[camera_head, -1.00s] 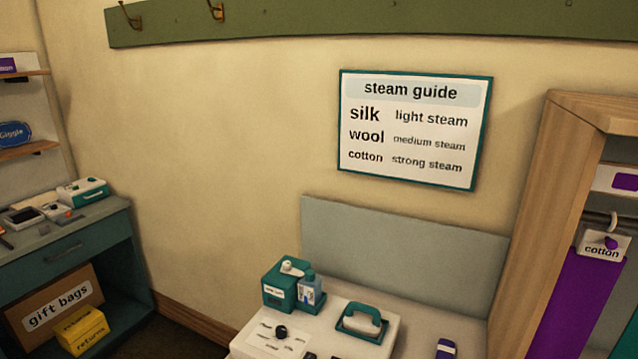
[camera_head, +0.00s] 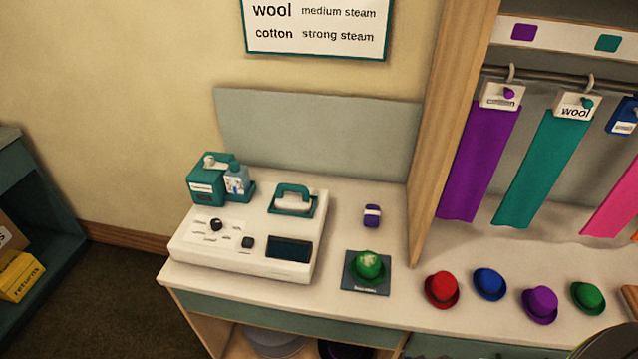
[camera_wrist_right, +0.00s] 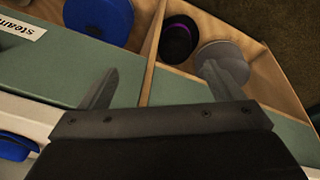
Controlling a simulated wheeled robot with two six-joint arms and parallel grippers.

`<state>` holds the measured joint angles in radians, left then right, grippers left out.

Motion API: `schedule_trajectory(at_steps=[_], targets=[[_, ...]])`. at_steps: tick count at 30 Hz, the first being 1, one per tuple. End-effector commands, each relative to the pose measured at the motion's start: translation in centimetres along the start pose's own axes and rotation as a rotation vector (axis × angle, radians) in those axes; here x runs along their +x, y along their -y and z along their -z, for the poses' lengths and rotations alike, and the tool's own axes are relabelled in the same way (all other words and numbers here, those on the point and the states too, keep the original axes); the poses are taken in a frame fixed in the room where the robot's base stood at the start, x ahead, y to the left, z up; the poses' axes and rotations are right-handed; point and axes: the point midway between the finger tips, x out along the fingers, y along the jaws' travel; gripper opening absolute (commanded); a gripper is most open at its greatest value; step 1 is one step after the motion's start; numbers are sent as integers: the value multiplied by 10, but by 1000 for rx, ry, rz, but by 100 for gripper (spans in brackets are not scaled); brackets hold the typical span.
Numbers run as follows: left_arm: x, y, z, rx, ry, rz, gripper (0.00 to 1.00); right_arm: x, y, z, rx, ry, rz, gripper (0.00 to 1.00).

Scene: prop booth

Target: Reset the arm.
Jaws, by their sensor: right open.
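My right gripper (camera_wrist_right: 160,85) shows in the right wrist view with its two fingers spread apart and nothing between them. It is above the counter's green front edge (camera_wrist_right: 170,75), with open wooden compartments beyond it. In the head view only a dark rounded shape shows at the bottom right corner, and I cannot tell what it is. My left gripper is not in view.
Cloths hang at right. Floor at left is clear.

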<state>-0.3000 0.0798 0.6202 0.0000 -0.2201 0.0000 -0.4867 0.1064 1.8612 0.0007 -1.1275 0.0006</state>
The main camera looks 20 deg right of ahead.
Motion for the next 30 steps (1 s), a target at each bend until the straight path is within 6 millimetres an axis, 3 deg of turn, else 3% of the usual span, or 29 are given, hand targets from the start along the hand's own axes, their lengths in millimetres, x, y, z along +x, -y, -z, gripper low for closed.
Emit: schedule_trajectory(at_steps=[1, 6, 15, 24, 30], targets=[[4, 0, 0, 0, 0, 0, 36, 23, 2, -10, 0, 16, 2, 87], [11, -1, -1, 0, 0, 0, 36, 83, 8, -44, -2, 44, 9, 87], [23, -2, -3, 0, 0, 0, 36, 167, 20, -123, -5, 94, 22, 87], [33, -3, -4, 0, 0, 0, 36, 211, 30, -206, -9, 137, 34, 87], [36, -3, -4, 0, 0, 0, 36, 218, 33, -231, -11, 148, 37, 87]])
